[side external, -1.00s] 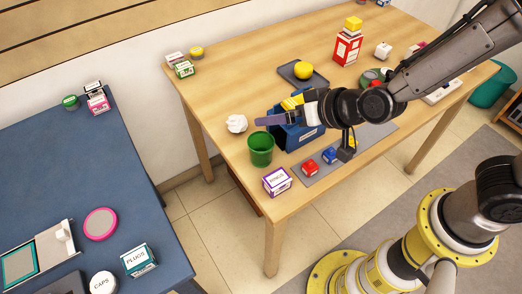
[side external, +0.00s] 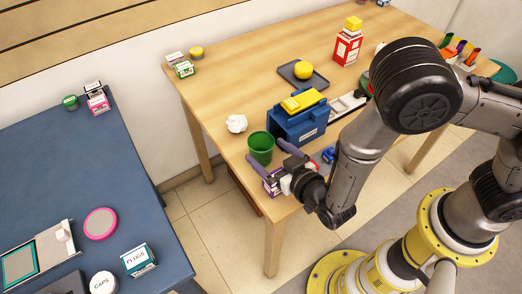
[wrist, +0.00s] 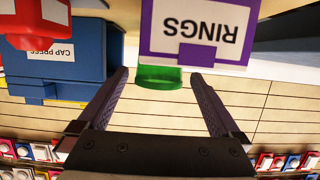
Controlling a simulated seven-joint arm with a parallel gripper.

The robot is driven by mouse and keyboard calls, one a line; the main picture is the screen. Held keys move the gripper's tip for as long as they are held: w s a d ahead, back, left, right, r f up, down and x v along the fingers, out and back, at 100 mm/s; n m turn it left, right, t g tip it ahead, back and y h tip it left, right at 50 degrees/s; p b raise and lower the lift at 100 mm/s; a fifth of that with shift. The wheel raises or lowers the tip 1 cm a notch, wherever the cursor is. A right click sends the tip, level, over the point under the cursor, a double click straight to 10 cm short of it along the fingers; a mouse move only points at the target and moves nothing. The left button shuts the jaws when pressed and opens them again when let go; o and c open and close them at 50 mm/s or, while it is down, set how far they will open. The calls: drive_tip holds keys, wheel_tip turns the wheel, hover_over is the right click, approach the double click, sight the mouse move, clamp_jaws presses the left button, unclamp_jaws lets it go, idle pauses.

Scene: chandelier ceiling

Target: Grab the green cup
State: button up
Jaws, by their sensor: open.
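The green cup (side external: 261,148) stands upright near the left front corner of the wooden table. In the wrist view a green part of the cup (wrist: 160,78) shows between my fingertips, with the rest hidden by the rings box. My gripper (side external: 264,151) is open and empty. In the side view its two purple fingers point toward the cup, one on each side. In the wrist view my gripper (wrist: 159,76) also shows spread fingers, with the cup around tip level. I cannot tell if either finger touches it.
The white and purple rings box (wrist: 212,18) is close to my gripper and partly hidden behind it in the side view. A blue cap press (side external: 298,128) with a yellow top stands right of the cup. A crumpled white ball (side external: 236,123) lies behind the cup.

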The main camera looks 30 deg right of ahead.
sight(255, 141)
drive_tip(key=shift+x, duration=2)
drive_tip(key=shift+c, duration=0.3)
drive_tip(key=c, duration=1.2)
drive_tip(key=shift+r, duration=0.1)
